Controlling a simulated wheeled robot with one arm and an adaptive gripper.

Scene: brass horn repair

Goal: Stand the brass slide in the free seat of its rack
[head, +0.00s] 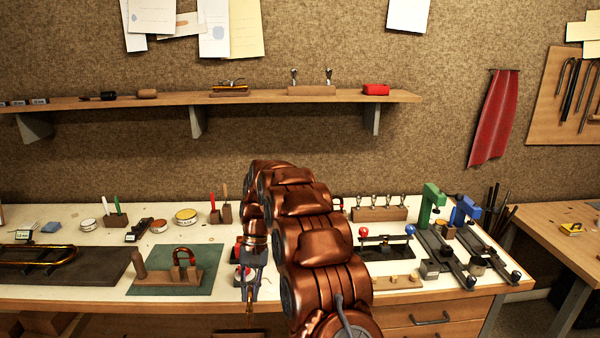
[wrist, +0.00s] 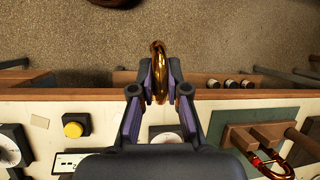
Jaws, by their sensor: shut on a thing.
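The brass slide (wrist: 158,70) is a shiny gold curved piece. My gripper (wrist: 160,92) is shut on it, with a finger on each side. In the head view my gripper (head: 249,290) points down near the table's front edge, and only a thin bit of the slide shows below it. A wooden rack (head: 153,281) lies on a green mat, left of my gripper. It has a post at its left end and raised blocks, with a red and gold U-shaped piece at the blocks. In the wrist view part of the rack (wrist: 240,137) shows at lower right.
The green mat (head: 209,283) has bare room beside the rack. A dark mat (head: 103,268) with brass tubing lies to its left. Small tins and tool holders stand behind. Clamps (head: 434,205) stand at the right. A shelf (head: 170,102) hangs above.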

